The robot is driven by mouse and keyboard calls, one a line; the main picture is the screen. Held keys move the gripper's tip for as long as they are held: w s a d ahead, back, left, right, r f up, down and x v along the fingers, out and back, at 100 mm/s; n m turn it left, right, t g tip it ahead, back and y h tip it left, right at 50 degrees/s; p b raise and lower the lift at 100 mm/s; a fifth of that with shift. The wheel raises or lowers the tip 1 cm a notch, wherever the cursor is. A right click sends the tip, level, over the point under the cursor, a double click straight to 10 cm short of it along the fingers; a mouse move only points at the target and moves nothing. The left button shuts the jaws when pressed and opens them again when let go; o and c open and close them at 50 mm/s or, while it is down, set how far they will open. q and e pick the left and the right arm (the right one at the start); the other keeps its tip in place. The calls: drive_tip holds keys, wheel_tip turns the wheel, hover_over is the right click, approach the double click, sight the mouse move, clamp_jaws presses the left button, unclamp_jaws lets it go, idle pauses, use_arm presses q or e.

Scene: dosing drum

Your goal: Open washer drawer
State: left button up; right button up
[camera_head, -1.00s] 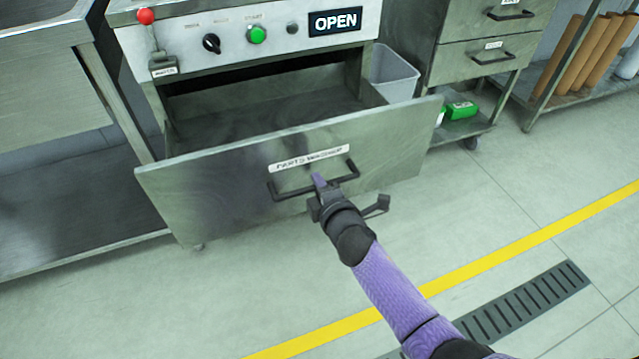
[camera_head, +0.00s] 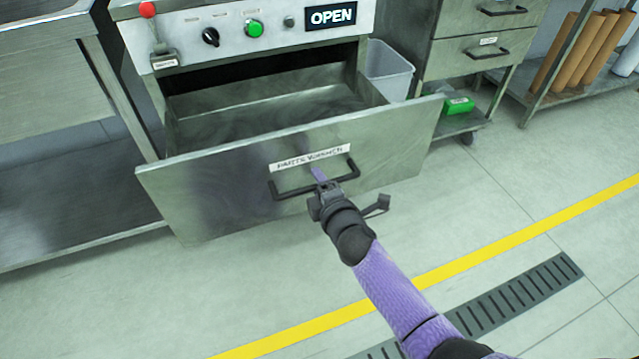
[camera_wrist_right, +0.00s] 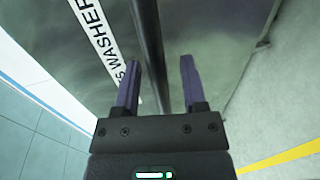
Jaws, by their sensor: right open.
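The washer drawer (camera_head: 395,140) is a wide steel drawer, pulled well out, with an open, empty-looking inside. Its front has a white label reading parts washer (camera_head: 309,157) and a black bar handle (camera_head: 290,191). My right gripper (camera_head: 319,180) is at the handle. In the right wrist view my right gripper (camera_wrist_right: 158,80) is open, with its two purple fingers on either side of the handle bar (camera_wrist_right: 152,60); I cannot tell if either finger touches it. My left gripper is not in view.
The washer panel has a red-knobbed lever (camera_head: 148,10), a green button (camera_head: 253,28) and a sign reading OPEN (camera_head: 331,16). A grey bin (camera_head: 388,72) and a drawer cabinet (camera_head: 465,52) stand to the right. A steel table (camera_head: 45,90) is at the left. The floor in front is clear.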

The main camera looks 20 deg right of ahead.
use_arm(q)
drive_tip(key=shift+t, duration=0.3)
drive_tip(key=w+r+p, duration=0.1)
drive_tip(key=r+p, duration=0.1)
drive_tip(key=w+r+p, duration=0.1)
drive_tip(key=p, duration=0.1)
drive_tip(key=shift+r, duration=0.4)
use_arm(e)
drive_tip(key=s+r, duration=0.2)
drive_tip(key=s, duration=0.7)
drive_tip(key=shift+s+d, duration=0.2)
drive_tip(key=shift+s, duration=0.15)
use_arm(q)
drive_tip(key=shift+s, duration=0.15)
